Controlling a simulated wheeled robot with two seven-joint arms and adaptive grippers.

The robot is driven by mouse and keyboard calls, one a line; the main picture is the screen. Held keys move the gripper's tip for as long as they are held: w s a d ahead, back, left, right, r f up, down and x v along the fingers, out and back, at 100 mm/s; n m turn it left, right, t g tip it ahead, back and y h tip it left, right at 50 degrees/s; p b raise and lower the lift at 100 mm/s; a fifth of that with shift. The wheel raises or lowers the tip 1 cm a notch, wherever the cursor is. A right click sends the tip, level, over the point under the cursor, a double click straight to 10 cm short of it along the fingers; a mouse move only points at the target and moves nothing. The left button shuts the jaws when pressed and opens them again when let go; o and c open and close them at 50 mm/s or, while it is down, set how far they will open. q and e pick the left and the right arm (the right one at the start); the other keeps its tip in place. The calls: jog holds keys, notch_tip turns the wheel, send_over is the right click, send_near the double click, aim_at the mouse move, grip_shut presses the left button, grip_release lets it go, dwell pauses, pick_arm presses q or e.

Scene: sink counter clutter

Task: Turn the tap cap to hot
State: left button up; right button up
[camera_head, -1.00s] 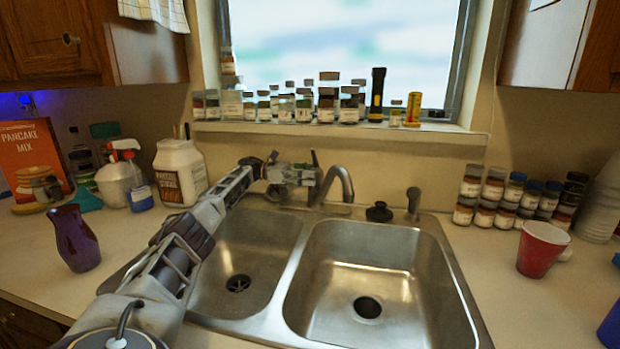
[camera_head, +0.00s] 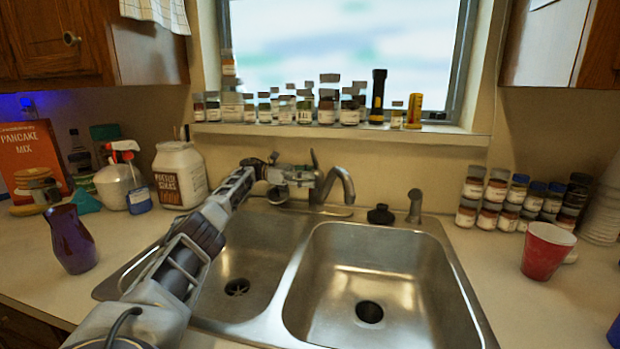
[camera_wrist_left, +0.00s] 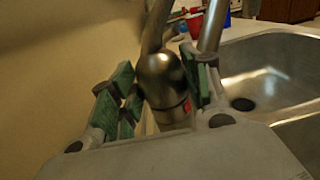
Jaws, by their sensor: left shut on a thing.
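The metal tap (camera_head: 341,181) stands behind the sink with its curved spout over the basins. Its rounded metal cap (camera_wrist_left: 163,75) sits between the green-padded fingers of my left gripper (camera_wrist_left: 158,88) in the left wrist view. A small red mark shows low on the cap's right side. In the head view my left gripper (camera_head: 305,177) reaches the tap from the left and is shut on the cap. The tap's thin lever (camera_head: 314,159) points up. The gripper hides part of the tap body. My right gripper is not in view.
The double-basin sink (camera_head: 318,250) lies in front of the tap. A dark stopper (camera_head: 380,214) and a side sprayer (camera_head: 414,205) stand right of it. Jars line the windowsill (camera_head: 350,129). A purple vase (camera_head: 73,240) and a red cup (camera_head: 546,250) stand at either side.

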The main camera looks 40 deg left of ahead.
pick_arm(q)
jog(key=o, duration=0.9)
jog(key=shift+a+r, duration=0.15)
jog(key=shift+o, duration=0.6)
jog(key=shift+f+p, duration=0.2)
jog(key=shift+p, duration=0.15)
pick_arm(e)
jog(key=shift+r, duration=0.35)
